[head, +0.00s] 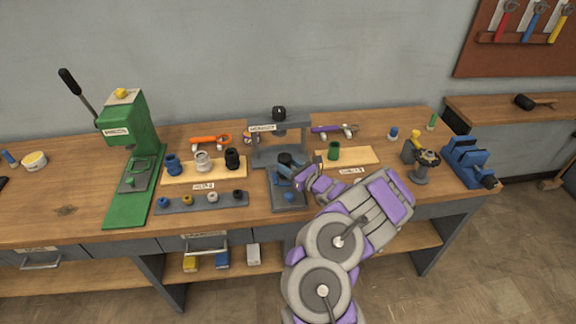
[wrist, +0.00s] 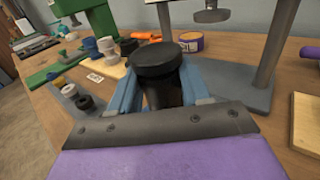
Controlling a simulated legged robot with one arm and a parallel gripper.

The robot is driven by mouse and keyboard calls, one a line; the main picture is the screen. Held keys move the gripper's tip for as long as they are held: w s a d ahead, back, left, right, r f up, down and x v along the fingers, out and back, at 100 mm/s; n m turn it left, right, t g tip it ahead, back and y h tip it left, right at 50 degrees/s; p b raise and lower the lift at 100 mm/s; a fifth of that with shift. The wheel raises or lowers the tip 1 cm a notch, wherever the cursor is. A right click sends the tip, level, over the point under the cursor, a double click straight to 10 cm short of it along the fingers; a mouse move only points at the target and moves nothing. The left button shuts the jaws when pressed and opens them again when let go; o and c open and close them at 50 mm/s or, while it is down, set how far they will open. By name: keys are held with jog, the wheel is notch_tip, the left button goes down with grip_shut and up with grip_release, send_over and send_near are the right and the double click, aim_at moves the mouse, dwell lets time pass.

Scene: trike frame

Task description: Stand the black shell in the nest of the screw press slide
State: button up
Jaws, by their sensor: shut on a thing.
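My gripper (head: 284,168) has its blue fingers closed around a black shell (wrist: 160,85), which also shows dark at the fingers in the head view (head: 284,158). The shell is roughly upright, with a wide round rim on top; its lower end is hidden by my gripper. The screw press (head: 306,146) is a grey frame with a black knob on top. Its grey slide (head: 288,205) sticks out toward the front, below my gripper. A small blue piece (head: 290,197) shows at the slide. The nest is hidden, and I cannot tell whether the shell touches it.
A wooden board (head: 205,176) left of the press holds a blue, a pale and another black shell. A grey strip (head: 223,203) with several small rings lies before it. A green press (head: 128,140) stands farther left. Right are a board with a green shell (head: 333,150) and a blue vise (head: 468,163).

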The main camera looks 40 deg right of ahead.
jog(key=shift+f+b, duration=0.65)
jog(key=shift+f, duration=0.15)
dwell(0.4)
jog(key=o, duration=1.4)
jog(key=s+p, duration=0.1)
jog(key=s, duration=0.4)
jog(key=s+d+p, duration=0.1)
jog(key=s+p, duration=0.1)
jog(key=s, duration=0.4)
jog(key=s+d+p, duration=0.1)
jog(key=s, duration=0.5)
jog(key=shift+s+f, duration=0.1)
